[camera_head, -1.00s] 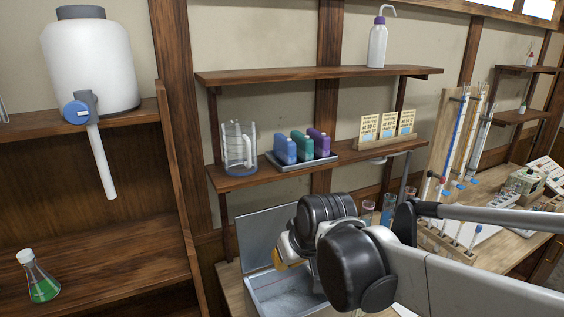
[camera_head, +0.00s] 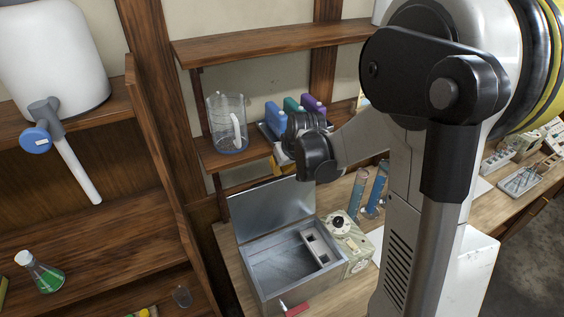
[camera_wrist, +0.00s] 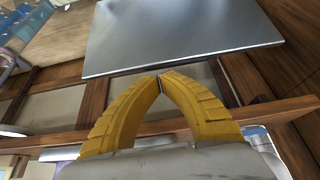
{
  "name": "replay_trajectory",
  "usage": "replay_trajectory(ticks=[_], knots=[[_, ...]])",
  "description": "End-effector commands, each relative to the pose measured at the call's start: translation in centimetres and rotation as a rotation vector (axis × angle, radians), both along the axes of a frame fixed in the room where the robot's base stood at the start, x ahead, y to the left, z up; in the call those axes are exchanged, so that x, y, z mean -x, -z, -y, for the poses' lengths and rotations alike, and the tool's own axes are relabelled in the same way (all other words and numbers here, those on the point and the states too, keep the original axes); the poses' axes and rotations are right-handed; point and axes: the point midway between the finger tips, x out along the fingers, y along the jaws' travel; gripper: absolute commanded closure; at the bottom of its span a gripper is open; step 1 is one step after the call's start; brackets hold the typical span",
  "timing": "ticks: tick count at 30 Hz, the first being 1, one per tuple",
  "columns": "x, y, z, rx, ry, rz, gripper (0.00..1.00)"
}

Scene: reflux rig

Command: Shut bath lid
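The bath (camera_head: 325,281) is a grey metal box on the bench, open at the top. Its lid (camera_head: 272,209) stands up along the back edge, leaning back. My gripper (camera_head: 276,168) is above and behind the raised lid, near the lower shelf; my wrist partly covers it. In the wrist view the lid (camera_wrist: 180,32) is a smooth grey panel just beyond the yellow fingertips (camera_wrist: 160,77). The fingertips meet with nothing between them. Whether they touch the lid cannot be told.
A control box with a dial (camera_head: 340,222) adjoins the bath. A red-tipped pen (camera_head: 293,308) lies at its front. The lower shelf, with a glass jug (camera_head: 228,125) and coloured bottles (camera_head: 277,117), is close to my gripper. A flask with green liquid (camera_head: 44,275) stands left.

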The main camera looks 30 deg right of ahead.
Motion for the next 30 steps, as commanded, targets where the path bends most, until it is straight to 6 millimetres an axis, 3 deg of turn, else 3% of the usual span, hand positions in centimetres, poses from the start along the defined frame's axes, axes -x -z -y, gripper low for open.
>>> replay_trajectory(ticks=[7,20,30], knots=[[-1.3,2.3,0.0,0.0,-0.001,0.0,1.0],[-1.3,2.5,0.0,0.0,0.0,0.002,1.0],[0.9,2.4,0.0,0.0,0.002,0.1,1.0]])
